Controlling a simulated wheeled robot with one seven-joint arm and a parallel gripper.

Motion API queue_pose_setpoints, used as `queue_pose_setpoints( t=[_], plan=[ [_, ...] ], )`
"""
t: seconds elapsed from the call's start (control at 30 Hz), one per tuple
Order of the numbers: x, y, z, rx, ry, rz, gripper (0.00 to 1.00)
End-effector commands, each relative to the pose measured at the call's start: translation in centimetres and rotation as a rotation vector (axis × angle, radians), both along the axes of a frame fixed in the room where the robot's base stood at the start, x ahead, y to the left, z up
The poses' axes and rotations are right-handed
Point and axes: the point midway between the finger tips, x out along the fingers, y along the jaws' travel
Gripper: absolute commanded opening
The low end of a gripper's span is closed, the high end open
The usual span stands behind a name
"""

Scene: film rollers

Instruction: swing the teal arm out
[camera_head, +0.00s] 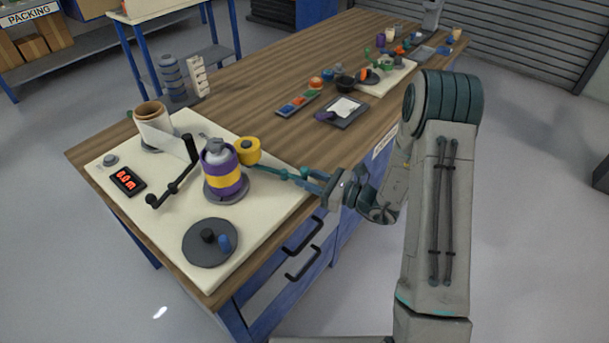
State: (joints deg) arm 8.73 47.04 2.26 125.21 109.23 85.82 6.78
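The teal arm (278,172) is a thin bar on the cream board. It runs from the yellow roller (247,151) on its left end toward my gripper on its right. The yellow roller stands right beside the purple and yellow cylinder (222,171); I cannot tell whether they touch. My gripper (311,181) is at the right end of the teal arm, with its blue fingers around or beside that end. The fingertips are small and overlap the arm, so I cannot tell whether they are closed on it.
A grey tray (342,111) and several small parts lie farther along the wooden bench.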

Motion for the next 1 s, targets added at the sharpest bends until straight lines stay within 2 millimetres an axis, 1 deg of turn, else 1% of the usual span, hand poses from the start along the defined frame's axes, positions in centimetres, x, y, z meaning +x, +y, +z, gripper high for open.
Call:
queue_pose_setpoints(
  t=[0.03,0.13,0.43,0.47,0.5,0.57,0.87,1.0],
  plan=[
    [0.2,0.5,0.1,0.0,0.0,0.003,0.31],
    [0.5,1.0,0.1,0.0,-0.001,0.001,0.31],
    [0.6,1.3,0.0,0.001,0.0,0.001,0.31],
    [0.6,1.3,0.0,0.001,0.0,0.001,0.28],
    [0.6,1.3,0.0,0.001,0.0,0.001,0.17],
    [0.6,1.3,0.0,0.001,0.0,0.001,0.0],
    [0.8,1.1,0.1,0.0,-0.005,-0.005,0.0],
    [0.7,1.5,0.2,0.0,-0.007,-0.008,0.0]
  ],
)
